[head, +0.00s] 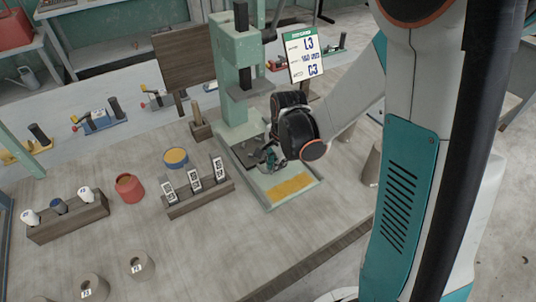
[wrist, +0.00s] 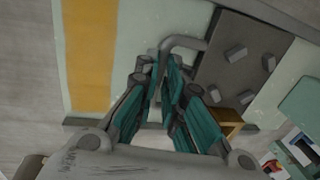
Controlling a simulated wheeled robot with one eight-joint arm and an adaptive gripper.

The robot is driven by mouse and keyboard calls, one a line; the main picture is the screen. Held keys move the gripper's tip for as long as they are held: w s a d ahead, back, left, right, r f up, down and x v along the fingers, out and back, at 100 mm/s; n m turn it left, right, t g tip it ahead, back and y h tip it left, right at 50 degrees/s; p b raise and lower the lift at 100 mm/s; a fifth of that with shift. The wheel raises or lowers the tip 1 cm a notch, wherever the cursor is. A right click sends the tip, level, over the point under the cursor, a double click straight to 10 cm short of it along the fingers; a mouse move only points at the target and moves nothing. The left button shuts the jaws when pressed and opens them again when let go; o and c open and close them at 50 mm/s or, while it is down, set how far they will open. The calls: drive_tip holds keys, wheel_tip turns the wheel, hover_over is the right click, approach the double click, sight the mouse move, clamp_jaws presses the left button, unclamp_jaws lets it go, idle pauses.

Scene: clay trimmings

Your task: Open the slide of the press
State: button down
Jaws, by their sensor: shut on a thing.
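The press (head: 237,85) is a pale green machine with an upright column and a flat base on the table. Its base has a yellow-orange strip (head: 290,187) at the near end, which also shows in the wrist view (wrist: 90,50). The slide (wrist: 238,62) is a dark grey plate with several raised blocks, lying in the base. A grey bent handle (wrist: 184,41) comes off it. My gripper (wrist: 162,72) is shut on this handle, with teal fingers either side of its end. In the head view my gripper (head: 268,160) is low over the base and my wrist hides part of the slide.
A rack with labelled cards (head: 198,196) stands left of the base. A red pot (head: 129,188) and a blue-rimmed pot (head: 176,158) are beyond it. A sign (head: 304,54) stands behind my wrist.

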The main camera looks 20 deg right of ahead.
drive_tip(key=s, duration=0.2)
drive_tip(key=s+d, duration=0.1)
drive_tip(key=s, duration=0.5)
drive_tip(key=shift+d, duration=0.3)
drive_tip(key=c, duration=1.7)
unclamp_jaws()
drive_tip(key=shift+s+d+r, duration=0.1)
drive_tip(key=shift+s+r, duration=0.3)
drive_tip(key=shift+r, duration=1.55)
drive_tip(key=shift+s+d+r, duration=0.1)
drive_tip(key=shift+s+r, duration=0.3)
drive_tip(key=shift+r, duration=1.6)
drive_tip(key=shift+s+d+r, duration=0.1)
drive_tip(key=shift+s+r, duration=0.3)
drive_tip(key=shift+r, duration=1.55)
drive_tip(key=shift+a, duration=0.1)
drive_tip(key=s+a+r+n+t, duration=0.1)
drive_tip(key=r+n, duration=0.1)
drive_tip(key=n, duration=0.3)
drive_tip(key=s+a+r+n+t, duration=0.2)
drive_tip(key=r+n, duration=0.1)
drive_tip(key=n, duration=0.2)
drive_tip(key=s+a+r+n+t, duration=0.1)
drive_tip(key=s+r+n+t, duration=0.1)
drive_tip(key=n, duration=0.3)
drive_tip(key=shift+s+a+r+n, duration=0.15)
drive_tip(key=shift+s+a+n, duration=0.05)
drive_tip(key=shift+n, duration=0.1)
